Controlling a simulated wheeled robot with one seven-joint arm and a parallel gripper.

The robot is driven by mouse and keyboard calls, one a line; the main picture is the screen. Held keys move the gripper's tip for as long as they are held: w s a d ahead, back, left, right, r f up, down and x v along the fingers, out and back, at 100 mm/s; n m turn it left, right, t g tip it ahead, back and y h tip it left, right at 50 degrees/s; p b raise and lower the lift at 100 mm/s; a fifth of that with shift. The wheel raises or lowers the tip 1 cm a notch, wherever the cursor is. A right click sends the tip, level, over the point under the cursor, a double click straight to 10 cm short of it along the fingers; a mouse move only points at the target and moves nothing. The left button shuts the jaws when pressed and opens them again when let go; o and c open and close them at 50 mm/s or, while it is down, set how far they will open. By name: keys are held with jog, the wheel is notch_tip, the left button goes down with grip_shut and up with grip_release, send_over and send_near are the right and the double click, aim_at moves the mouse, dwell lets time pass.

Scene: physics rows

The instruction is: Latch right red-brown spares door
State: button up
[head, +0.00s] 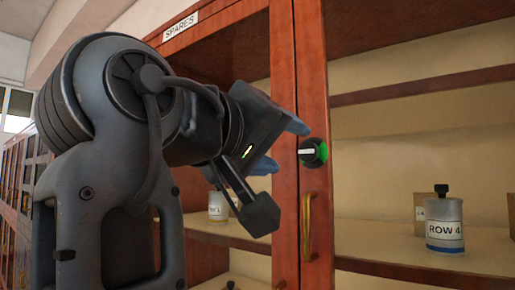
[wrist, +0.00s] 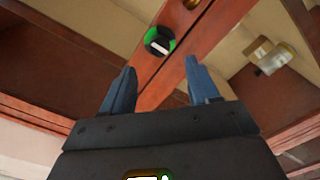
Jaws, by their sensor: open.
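The red-brown spares cabinet has a left door (head: 284,200) and a right door (head: 313,85) whose stiles stand side by side and look closed. On the right door's stile is a round black latch knob (head: 314,152) with a green face and a pale bar. The bar lies about level in the head view; the knob also shows in the wrist view (wrist: 160,41). A brass handle (head: 308,226) is below it. My gripper (head: 291,147) is open, its blue fingers just left of the knob. In the wrist view (wrist: 159,68) the knob lies beyond the gap between the fingertips, apparently untouched.
A SPARES label (head: 181,26) is on the cabinet top. Behind the doors, shelves hold a ROW 4 can (head: 444,226) and a smaller jar (head: 218,207). More lockers (head: 12,200) line the left. My arm hides part of the left door.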

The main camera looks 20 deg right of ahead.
aim_at(306, 152)
jog(key=p+x, duration=0.1)
jog(key=x, duration=0.6)
jog(key=shift+p, duration=0.35)
jog(key=c, duration=1)
